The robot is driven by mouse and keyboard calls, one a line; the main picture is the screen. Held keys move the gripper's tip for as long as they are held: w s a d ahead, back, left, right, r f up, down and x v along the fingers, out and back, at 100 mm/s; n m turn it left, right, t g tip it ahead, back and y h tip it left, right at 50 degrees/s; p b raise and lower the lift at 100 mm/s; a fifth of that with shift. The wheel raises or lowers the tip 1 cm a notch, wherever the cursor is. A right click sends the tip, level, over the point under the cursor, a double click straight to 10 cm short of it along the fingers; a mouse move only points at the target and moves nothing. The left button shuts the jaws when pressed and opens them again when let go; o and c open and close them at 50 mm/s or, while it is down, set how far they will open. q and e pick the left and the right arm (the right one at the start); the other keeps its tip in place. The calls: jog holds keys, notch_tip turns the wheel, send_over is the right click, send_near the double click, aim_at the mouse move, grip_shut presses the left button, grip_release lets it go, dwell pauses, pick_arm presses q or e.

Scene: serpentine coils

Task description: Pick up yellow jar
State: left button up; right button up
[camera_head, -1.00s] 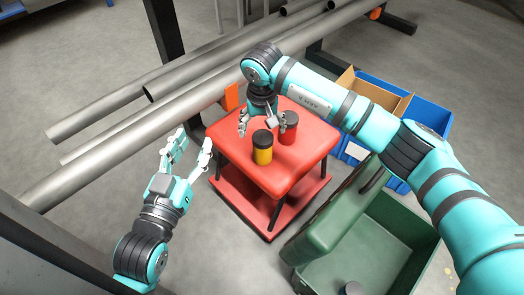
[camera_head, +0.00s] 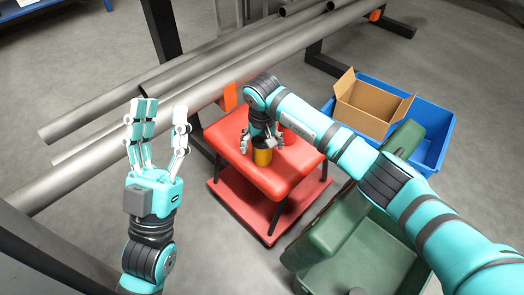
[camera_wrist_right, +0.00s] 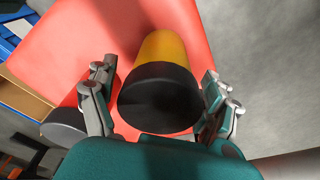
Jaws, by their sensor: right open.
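The yellow jar (camera_head: 262,157) stands upright on the red stool (camera_head: 225,136). In the right wrist view the yellow jar (camera_wrist_right: 165,46) shows its black lid toward the camera, between the two sides of my right gripper (camera_wrist_right: 159,85). In the head view my right gripper (camera_head: 262,140) is over the jar and hides its lid. It is open, with fingers on both sides; I cannot tell whether they touch the jar. The red jar (camera_head: 288,137) stands just right of it, partly hidden by my gripper. My left gripper (camera_head: 160,115) is open and empty, left of the stool.
A green bin (camera_head: 365,262) with a raised lid is at the lower right. A blue crate (camera_head: 432,140) holding an open cardboard box (camera_head: 368,108) is behind it. Long grey pipes (camera_head: 110,140) run behind the stool. A dark lid also shows in the right wrist view (camera_wrist_right: 62,128).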

jog(key=shift+f, duration=0.15)
jog(key=shift+c, duration=0.4)
jog(key=c, duration=1.4)
jog(key=shift+c, duration=0.8)
jog(key=shift+r, duration=0.2)
